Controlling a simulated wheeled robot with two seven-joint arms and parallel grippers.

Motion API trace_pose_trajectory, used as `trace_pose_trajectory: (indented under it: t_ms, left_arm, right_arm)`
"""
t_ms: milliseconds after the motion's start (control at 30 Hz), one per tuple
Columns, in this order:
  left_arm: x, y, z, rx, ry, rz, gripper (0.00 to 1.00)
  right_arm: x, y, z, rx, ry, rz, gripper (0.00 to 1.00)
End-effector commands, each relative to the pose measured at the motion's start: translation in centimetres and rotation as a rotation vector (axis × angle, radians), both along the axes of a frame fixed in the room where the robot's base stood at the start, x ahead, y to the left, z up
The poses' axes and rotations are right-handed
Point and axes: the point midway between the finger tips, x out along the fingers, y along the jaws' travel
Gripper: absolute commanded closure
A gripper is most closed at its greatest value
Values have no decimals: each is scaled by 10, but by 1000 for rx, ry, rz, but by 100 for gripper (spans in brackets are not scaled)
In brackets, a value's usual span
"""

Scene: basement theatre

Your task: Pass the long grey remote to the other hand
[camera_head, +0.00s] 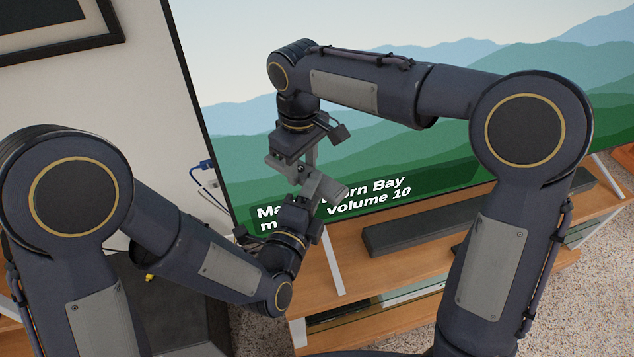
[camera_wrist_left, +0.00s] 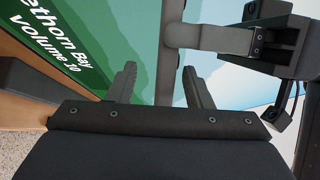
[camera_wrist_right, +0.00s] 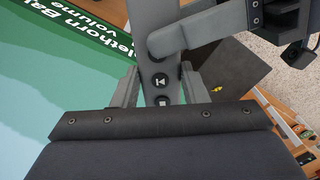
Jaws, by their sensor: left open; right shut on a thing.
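The long grey remote (camera_wrist_right: 160,82) is clamped between the fingers of my right gripper (camera_wrist_right: 158,72), and some of its round buttons show in the right wrist view. In the left wrist view the remote (camera_wrist_left: 169,70) runs between the two spread fingers of my left gripper (camera_wrist_left: 160,68), which is open. In the head view my right gripper (camera_head: 289,162) is above and my left gripper (camera_head: 318,191) is just below it, close together. The remote is small and partly hidden by the grippers there.
A large screen (camera_head: 430,75) with green hills stands behind the grippers. A wooden TV stand (camera_head: 405,290) carries a dark soundbar (camera_head: 440,228) at the right. A dark box-like thing (camera_head: 185,305) is at the lower left. Blue and white cables (camera_head: 203,168) hang beside the screen.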

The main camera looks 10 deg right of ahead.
Motion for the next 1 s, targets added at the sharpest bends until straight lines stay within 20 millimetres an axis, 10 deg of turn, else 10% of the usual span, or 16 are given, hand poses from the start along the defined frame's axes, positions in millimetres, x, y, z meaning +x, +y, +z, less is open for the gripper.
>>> trace_pose_trajectory:
  t_ms: [567, 967, 1000]
  left_arm:
    - [22, -14, 0, 0, 0, 0, 54]
    - [22, -14, -1, 2, 5, 1, 100]
    - [22, -14, -1, 3, 4, 1, 100]
  right_arm:
    - [0, 0, 0, 1, -1, 0, 86]
    - [0, 0, 1, 1, -2, 0, 85]
    - [0, 0, 1, 1, -2, 0, 59]
